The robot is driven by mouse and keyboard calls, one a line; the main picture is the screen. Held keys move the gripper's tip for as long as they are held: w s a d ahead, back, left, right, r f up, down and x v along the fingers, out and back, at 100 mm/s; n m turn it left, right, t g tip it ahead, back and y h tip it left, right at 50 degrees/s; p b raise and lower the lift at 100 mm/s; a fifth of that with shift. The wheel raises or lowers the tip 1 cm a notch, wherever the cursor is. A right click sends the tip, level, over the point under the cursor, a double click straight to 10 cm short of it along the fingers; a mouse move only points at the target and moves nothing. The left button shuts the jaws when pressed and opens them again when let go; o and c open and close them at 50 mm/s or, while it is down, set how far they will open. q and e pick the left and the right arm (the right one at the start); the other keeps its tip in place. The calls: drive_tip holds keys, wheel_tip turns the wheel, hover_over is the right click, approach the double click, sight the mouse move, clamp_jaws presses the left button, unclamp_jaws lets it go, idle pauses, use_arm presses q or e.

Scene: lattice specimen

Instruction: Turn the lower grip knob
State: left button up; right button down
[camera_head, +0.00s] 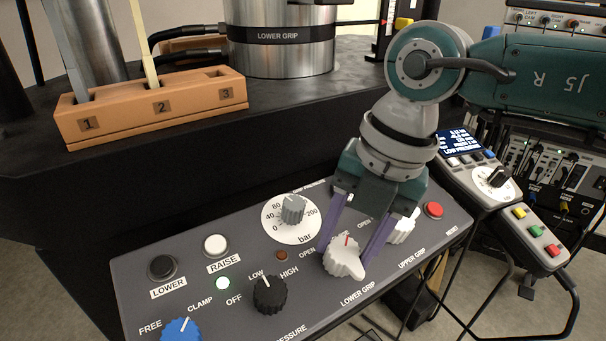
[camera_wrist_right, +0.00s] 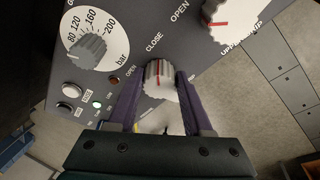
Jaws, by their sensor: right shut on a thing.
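The lower grip knob (camera_head: 343,258) is white with a red pointer line, on the front right part of the grey control panel (camera_head: 190,284). My right gripper (camera_head: 350,254) comes down from above, its two purple fingers on either side of the knob, shut on it. In the right wrist view the knob (camera_wrist_right: 160,82) sits between the fingers (camera_wrist_right: 158,102), and its red line points roughly towards the CLOSE label. The red line in the head view points up, away from the panel's front edge. My left gripper is not in view.
The white upper grip knob (camera_head: 403,228) stands just right of the fingers, with a red button (camera_head: 433,209) beyond it. A grey pressure knob (camera_head: 293,209) and a black LOW/HIGH knob (camera_head: 269,294) are to the left. A handheld display box (camera_head: 490,177) lies at the right.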

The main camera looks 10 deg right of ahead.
drive_tip(key=shift+s+a, duration=0.1)
drive_tip(key=shift+a, duration=0.05)
idle(0.3)
drive_tip(key=c, duration=0.7)
unclamp_jaws()
drive_tip(key=o, duration=0.4)
drive_tip(key=shift+s+a, duration=0.1)
drive_tip(key=shift+c, duration=0.2)
drive_tip(key=shift+r, duration=0.3)
drive_tip(key=p+v, duration=0.2)
drive_tip(key=v, duration=0.7)
drive_tip(key=shift+d, duration=0.2)
drive_tip(key=shift+r, duration=0.1)
